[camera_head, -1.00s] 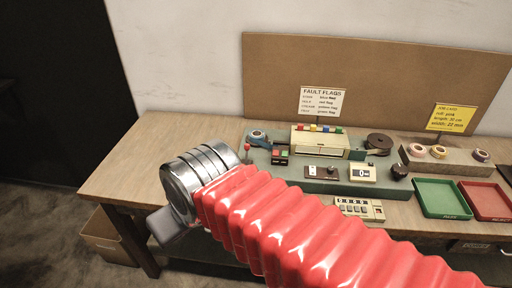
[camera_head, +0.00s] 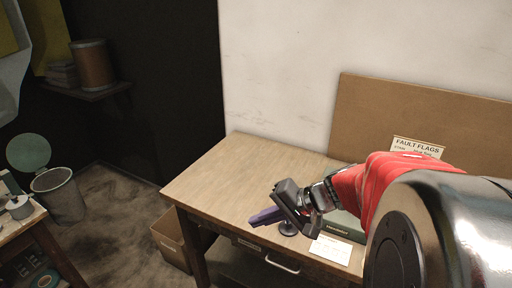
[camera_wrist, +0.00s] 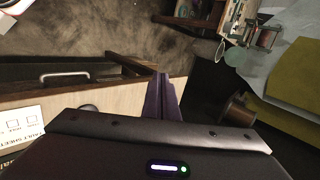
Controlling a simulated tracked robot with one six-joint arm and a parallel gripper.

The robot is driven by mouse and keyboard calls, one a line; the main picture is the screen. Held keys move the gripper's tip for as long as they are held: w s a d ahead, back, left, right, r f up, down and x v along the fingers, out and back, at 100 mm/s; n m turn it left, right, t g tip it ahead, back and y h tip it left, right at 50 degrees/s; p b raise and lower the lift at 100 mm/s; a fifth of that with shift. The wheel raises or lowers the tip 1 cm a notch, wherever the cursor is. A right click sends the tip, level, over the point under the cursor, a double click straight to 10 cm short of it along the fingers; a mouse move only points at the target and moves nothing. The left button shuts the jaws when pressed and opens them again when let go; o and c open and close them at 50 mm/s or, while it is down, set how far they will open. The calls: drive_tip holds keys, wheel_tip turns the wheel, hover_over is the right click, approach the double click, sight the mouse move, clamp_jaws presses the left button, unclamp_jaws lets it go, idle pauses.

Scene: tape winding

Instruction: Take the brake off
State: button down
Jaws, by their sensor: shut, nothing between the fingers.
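My gripper (camera_head: 256,218) is shut, its purple fingers together and empty, above the front part of the wooden bench (camera_head: 225,170). In the wrist view the closed fingers (camera_wrist: 160,96) point away past the bench edge. No brake can be made out in either current view.
A small dark round object (camera_head: 288,229) is by the gripper. A white sheet (camera_head: 330,248) lies near the front edge, above a drawer handle (camera_head: 282,265). The bench's left part is clear. A bin (camera_head: 60,195) stands far left.

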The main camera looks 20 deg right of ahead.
drive_tip(key=d+f+m+t+h, duration=0.2)
drive_tip(key=d+m, duration=0.2)
drive_tip(key=d, duration=0.7)
drive_tip(key=s+d+f+m+t+h, duration=0.1)
drive_tip(key=d+f+m+t+h, duration=0.1)
drive_tip(key=d, duration=1)
drive_tip(key=d+f+m+t+h, duration=0.3)
drive_tip(key=d+m, duration=0.4)
drive_tip(key=d, duration=0.5)
drive_tip(key=shift+s+t+h, duration=0.4)
drive_tip(key=shift+t+h, duration=0.1)
drive_tip(key=shift+h, duration=0.2)
drive_tip(key=shift+w+a, duration=0.1)
drive_tip(key=x, duration=0.9)
drive_tip(key=shift+w, duration=0.5)
drive_tip(key=shift+s+a+r, duration=0.1)
drive_tip(key=shift+a+r, duration=0.05)
drive_tip(key=shift+a, duration=0.45)
drive_tip(key=shift+s+a+r, duration=0.1)
drive_tip(key=shift+a+r, duration=0.1)
drive_tip(key=shift+a, duration=0.4)
drive_tip(key=shift+s+a+r, duration=0.15)
drive_tip(key=shift+a, duration=0.45)
